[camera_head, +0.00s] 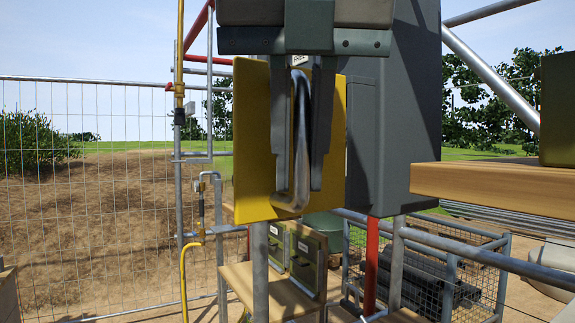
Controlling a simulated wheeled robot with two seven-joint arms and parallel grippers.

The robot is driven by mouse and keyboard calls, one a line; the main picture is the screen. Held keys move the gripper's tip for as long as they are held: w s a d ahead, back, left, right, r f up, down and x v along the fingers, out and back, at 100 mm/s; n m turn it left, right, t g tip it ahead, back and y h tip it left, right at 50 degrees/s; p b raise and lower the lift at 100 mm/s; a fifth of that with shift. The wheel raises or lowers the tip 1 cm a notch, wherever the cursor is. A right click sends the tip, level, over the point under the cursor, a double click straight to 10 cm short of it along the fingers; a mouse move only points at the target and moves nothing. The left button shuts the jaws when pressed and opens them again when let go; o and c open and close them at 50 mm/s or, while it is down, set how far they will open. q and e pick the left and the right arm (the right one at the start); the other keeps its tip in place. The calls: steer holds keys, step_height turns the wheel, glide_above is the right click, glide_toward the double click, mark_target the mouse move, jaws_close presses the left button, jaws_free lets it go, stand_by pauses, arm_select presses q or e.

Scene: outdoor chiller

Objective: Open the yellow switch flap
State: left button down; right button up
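The yellow switch flap (252,150) is a flat upright panel in the middle of the head view, on the front of a dark grey cabinet. A shiny bent metal handle (301,165) runs down its front. My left gripper (299,188) reaches down from the top of the view in front of the flap. Its two dark fingers are apart, one on each side of the handle, and a strip of yellow shows between the left finger and the handle. Whether either finger touches the handle is hard to tell. My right gripper is not seen.
The dark grey cabinet (408,110) stands behind and right of the flap. A wooden plank (495,185) juts in at right. Metal posts, a yellow hose (184,275) and green boxes (305,258) are below and left. A wire fence (90,200) stands behind.

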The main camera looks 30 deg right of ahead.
arm_select(q)
steer(key=shift+s+d+f, duration=0.3)
steer(key=shift+s+f, duration=0.2)
steer(key=shift+s, duration=0.05)
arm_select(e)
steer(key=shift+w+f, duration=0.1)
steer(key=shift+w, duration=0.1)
arm_select(q)
steer(key=c, duration=2)
jaws_free()
steer(key=shift+d, duration=0.1)
steer(key=shift+c, duration=0.2)
steer(key=shift+a, duration=0.25)
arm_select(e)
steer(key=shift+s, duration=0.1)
arm_select(q)
steer(key=shift+w+r, duration=0.1)
steer(key=shift+r, duration=0.3)
steer(key=shift+d+r, duration=0.1)
steer(key=shift+r, duration=0.15)
steer(key=p+v, duration=0.2)
steer(key=v, duration=1.5)
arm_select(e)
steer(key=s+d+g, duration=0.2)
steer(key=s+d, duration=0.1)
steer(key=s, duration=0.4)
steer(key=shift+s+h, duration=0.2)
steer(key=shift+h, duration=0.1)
